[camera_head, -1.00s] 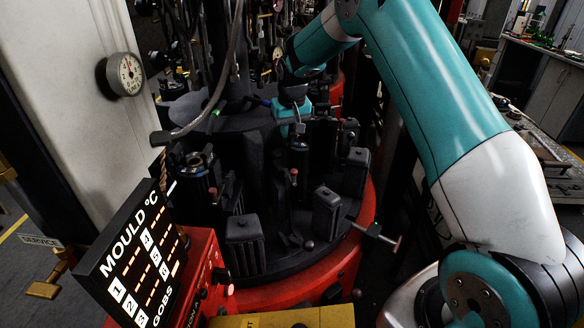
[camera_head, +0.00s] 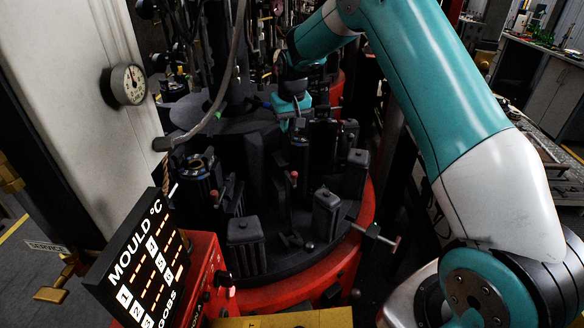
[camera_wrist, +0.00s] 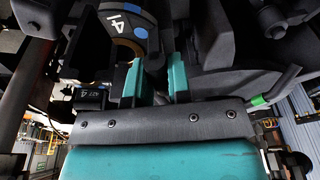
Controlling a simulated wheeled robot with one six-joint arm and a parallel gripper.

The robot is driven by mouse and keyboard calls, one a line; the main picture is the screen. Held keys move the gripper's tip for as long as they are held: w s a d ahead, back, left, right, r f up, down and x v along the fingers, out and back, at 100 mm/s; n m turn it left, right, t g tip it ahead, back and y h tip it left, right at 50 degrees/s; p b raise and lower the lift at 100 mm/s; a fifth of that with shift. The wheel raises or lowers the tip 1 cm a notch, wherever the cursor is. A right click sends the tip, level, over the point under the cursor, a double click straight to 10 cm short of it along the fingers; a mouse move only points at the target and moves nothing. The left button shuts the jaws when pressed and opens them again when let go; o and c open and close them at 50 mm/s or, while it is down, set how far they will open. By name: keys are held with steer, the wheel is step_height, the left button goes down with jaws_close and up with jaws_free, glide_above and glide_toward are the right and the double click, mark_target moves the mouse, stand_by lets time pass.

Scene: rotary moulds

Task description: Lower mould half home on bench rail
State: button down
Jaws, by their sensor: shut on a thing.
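My gripper (camera_head: 293,116) is over the dark round table of the machine in the head view, among black mould parts. In the wrist view its two teal fingers (camera_wrist: 157,72) are a little apart, closed on a dark part whose outline is hard to make out. A dark curved part marked 4 (camera_wrist: 118,22), with blue dots and a brass-coloured edge, is just beyond the left finger. I cannot tell whether it is the held piece. I cannot pick out the bench rail in either view.
Upright black blocks (camera_head: 246,246) stand on the table, with a red rim (camera_head: 345,262) around it. A T-handled rod (camera_head: 376,236) sticks out at right. A hose (camera_head: 222,95) hangs left of my gripper. A temperature display (camera_head: 140,262) stands at front left.

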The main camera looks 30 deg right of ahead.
steer(key=shift+w+r+p, duration=0.1)
steer(key=shift+r+p, duration=0.65)
steer(key=shift+r, duration=0.95)
steer(key=shift+r+p, duration=2.05)
steer(key=shift+r, duration=0.85)
